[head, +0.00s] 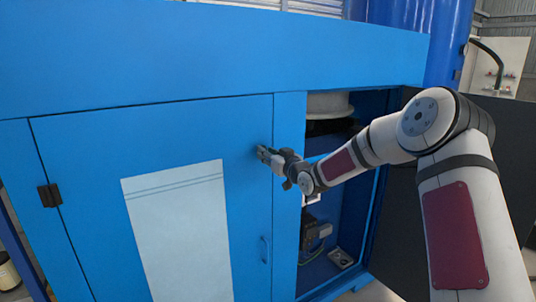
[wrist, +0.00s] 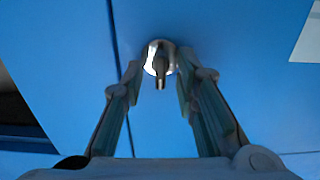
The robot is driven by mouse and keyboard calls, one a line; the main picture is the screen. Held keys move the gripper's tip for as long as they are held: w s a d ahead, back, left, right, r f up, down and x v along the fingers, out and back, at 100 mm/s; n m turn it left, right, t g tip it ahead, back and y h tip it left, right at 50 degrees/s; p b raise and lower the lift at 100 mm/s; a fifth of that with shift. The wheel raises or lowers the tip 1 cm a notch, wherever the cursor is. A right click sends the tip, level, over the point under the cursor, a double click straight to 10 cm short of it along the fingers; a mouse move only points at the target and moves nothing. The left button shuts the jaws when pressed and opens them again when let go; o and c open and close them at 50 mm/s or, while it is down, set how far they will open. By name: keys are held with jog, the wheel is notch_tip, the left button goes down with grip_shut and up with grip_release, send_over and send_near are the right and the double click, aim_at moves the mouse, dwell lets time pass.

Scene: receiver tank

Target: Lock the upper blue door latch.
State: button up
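The blue door (head: 85,150) is a flat panel with a pale sheet on it, and it sits flush in the blue cabinet. The upper latch (wrist: 158,62) shows in the wrist view as a round, shiny metal base with a small dark lever pointing down in the picture. My gripper (wrist: 158,72) is open, with one finger on each side of the latch. Whether the fingers touch the lever cannot be told. In the head view my gripper (head: 263,153) is at the upper right of the door and hides the latch.
Right of the door the cabinet bay is open, with equipment (head: 312,237) inside. A dark panel (head: 403,225) stands at the right, behind my arm.

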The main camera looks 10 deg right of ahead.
grip_shut()
jog(key=shift+d+f+m, duration=0.15)
jog(key=shift+m, duration=4.35)
jog(key=shift+d+f+m, duration=0.1)
jog(key=shift+f+m, duration=0.05)
jog(key=shift+m, duration=4.35)
